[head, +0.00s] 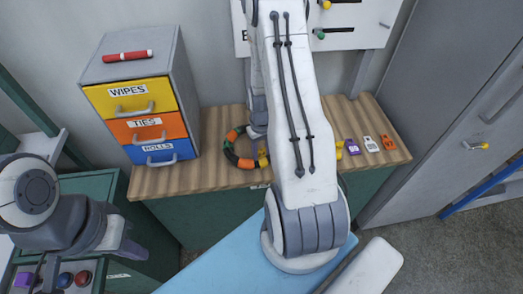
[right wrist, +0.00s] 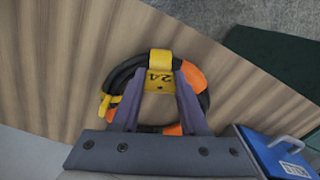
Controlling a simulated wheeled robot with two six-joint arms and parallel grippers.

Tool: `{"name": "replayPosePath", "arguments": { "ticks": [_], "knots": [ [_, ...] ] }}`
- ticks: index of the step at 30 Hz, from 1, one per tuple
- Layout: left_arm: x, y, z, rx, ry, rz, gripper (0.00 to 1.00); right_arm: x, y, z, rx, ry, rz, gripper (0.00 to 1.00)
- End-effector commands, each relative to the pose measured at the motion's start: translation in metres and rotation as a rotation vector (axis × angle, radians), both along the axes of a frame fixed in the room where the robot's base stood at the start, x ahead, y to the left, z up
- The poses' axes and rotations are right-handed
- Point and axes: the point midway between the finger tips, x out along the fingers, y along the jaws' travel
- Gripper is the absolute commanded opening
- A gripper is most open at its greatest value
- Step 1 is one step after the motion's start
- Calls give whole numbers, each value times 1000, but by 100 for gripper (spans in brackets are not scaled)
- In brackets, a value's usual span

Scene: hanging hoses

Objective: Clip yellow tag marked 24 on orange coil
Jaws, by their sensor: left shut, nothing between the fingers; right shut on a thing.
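The orange-and-black coil (head: 231,150) lies on the wooden bench top, partly hidden behind my right arm in the head view. In the right wrist view the coil (right wrist: 199,77) lies around and beyond my right fingers. My right gripper (right wrist: 160,82) is shut on the yellow tag marked 24 (right wrist: 160,60), which shows upside down at the coil's far side. The tag overlaps the coil there; I cannot tell whether its clip is closed around it. A second yellow piece (right wrist: 105,103) is on the coil's left side. My left gripper (head: 124,243) is shut and empty, low at the left.
A drawer unit (head: 188,95) labelled WIPES, TIES and ROLLS stands left of the coil, with a red marker (head: 128,56) on top. Purple (head: 352,147), white (head: 371,145) and orange (head: 388,142) tags lie on the bench's right. A grey cabinet (head: 440,110) stands further right.

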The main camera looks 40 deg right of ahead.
Motion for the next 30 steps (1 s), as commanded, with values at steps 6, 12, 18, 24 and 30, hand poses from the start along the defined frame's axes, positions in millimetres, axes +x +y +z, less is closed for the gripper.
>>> {"name": "replayPosePath", "arguments": {
  "ticks": [6,12,18,24,30],
  "knots": [
    [0,0,-1,0,0,0,0,0,0,-2,0,0,0,0],
    [0,0,-1,0,0,0,0,0,0,-1,0,0,0,79],
    [0,0,-1,0,0,0,0,0,0,-1,0,0,0,79],
    [0,0,-3,0,0,4,0,1,0,3,-1,-2,0,79],
    [0,0,-9,0,0,3,0,2,-1,32,-3,-6,0,79]
  ]
}}
